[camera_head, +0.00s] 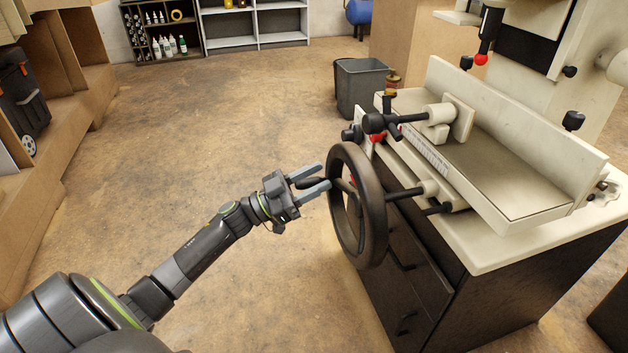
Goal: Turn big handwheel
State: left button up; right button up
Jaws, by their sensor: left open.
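The big handwheel (375,217) is a dark, thick-rimmed wheel on the near left side of a cream and dark machine. Its rim stands upright, and a dark shaft joins it to the machine. My left gripper (325,179) is open, with its fingertips at the left side of the rim. A dark handle-like piece (311,183) lies between or just behind the fingers. I cannot tell whether the fingers touch the wheel or that piece. My right gripper is not in view.
The machine's cream table (490,250) and dark cabinet (480,310) fill the right side. Smaller black knobs (374,123) sit above the wheel. A grey bin (361,88) stands behind. Shelves (255,22) line the back. The floor (200,130) on the left is clear.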

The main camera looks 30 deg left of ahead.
pick_arm(q)
grip_shut()
dwell(0.3)
jog(key=shift+f+n+p, duration=0.15)
jog(key=shift+n+p, duration=0.15)
